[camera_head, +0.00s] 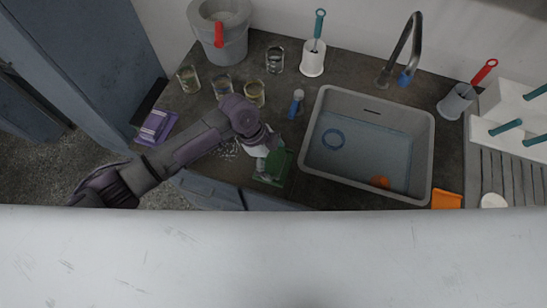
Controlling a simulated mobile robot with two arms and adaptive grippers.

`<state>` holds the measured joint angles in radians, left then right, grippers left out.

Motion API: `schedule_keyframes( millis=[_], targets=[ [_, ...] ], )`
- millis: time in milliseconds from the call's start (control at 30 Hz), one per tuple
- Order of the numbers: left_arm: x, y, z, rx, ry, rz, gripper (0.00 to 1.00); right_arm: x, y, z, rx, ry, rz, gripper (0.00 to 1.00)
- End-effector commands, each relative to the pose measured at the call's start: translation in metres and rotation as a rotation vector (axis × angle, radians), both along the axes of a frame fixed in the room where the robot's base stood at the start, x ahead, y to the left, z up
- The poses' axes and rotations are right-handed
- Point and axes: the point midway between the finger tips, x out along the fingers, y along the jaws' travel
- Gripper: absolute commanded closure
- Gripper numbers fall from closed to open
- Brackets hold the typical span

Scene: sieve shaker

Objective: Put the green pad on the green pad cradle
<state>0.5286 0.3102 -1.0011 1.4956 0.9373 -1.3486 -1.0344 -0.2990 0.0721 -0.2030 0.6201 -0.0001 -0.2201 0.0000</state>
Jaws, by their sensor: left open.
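A flat green piece (284,163) lies on the dark counter, just left of the sink, near the front edge. At this size I cannot tell the green pad from its cradle, or whether one sits on the other. My left gripper (265,168) is open over the left part of the green piece and hides some of it. I cannot tell whether the fingers touch it. My right gripper is not in view.
Several glasses, a grey bucket (232,42) and a brush holder (313,65) stand at the back. A purple pad-like item (155,127) lies left, an orange one (446,199) right.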

Motion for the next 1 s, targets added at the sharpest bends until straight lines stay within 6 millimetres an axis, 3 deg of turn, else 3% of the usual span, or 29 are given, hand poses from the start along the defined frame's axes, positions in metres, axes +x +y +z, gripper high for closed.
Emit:
schedule_keyframes(
  millis=[267, 700, 1000],
  targets=[
    [0.002, 0.003, 0.009, 0.000, -0.003, 0.001, 0.00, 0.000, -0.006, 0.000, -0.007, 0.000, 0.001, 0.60],
    [0.012, 0.035, 0.090, 0.000, -0.004, -0.001, 0.00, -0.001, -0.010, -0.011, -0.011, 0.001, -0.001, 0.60],
    [0.014, 0.043, 0.114, -0.001, 0.001, 0.000, 0.00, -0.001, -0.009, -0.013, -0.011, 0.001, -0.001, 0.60]
  ],
)
